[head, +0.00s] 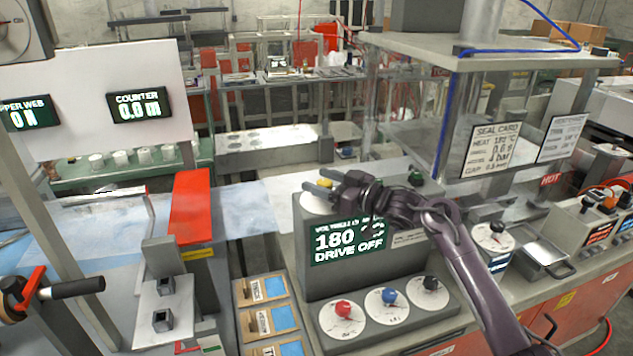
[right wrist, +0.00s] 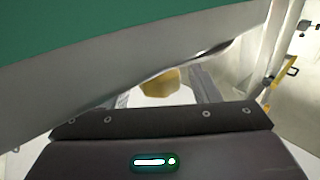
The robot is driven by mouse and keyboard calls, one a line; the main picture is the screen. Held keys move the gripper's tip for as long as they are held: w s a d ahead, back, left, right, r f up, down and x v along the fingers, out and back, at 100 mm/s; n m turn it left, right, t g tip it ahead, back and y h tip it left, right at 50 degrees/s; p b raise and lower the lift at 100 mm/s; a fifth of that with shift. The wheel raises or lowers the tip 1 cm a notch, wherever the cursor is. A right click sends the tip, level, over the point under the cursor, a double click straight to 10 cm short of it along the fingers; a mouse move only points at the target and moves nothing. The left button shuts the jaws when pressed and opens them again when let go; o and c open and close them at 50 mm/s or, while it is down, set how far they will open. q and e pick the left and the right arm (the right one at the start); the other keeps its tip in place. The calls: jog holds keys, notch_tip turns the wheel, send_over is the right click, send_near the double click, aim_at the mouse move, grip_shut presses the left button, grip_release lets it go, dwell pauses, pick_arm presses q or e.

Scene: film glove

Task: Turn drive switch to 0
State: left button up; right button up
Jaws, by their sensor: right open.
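The grey control box (head: 330,278) stands in the middle of the head view. Its display (head: 347,241) reads 180 and DRIVE OFF. On its top, a white dial plate (head: 314,203) shows partly behind my right gripper (head: 316,188). A yellow knob (right wrist: 160,82) shows between the open fingers of my right gripper in the right wrist view. I cannot read the label or setting of this knob. Red (head: 343,308), blue (head: 389,296) and black (head: 430,283) knobs sit on the lower front panel. My left gripper is not in view.
A green button (head: 415,178) sits at the back right of the box top. A clear-walled seal guard (head: 462,125) stands to the right. Card holders (head: 262,322) lie left of the box. A red block (head: 190,207) and a crank handle (head: 78,288) are further left.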

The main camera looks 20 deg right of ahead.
jog(key=b+v, duration=0.1)
jog(key=v, duration=0.4)
jog(key=shift+s+d+f+b, duration=0.1)
jog(key=shift+s+d+b, duration=0.1)
jog(key=shift+d+b, duration=0.15)
jog(key=shift+s+d, duration=0.1)
jog(key=shift+s, duration=0.15)
